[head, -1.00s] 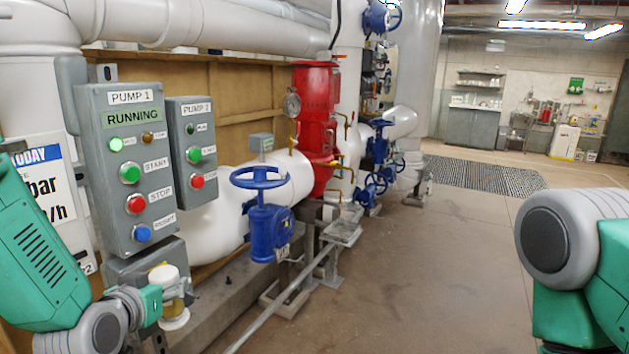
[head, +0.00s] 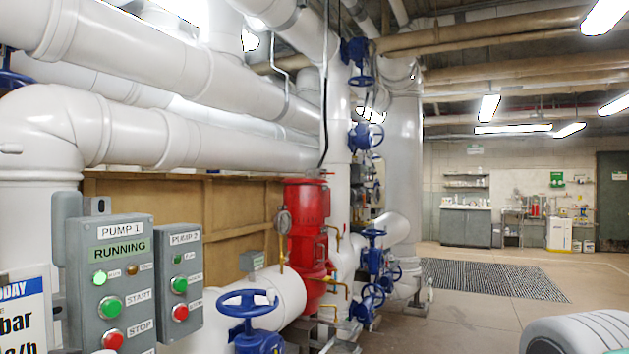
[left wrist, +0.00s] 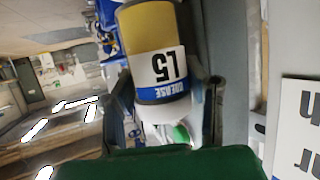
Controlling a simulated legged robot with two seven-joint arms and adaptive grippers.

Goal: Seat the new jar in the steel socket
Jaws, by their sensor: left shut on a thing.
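I cannot tell what that part is. I cannot make out the steel socket in either view. The head view does not show my left gripper or the jar. My right gripper is not in view.
In the head view the grey Pump 1 box (head: 112,285) and Pump 2 box (head: 181,280) stand at left. White pipes run overhead.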

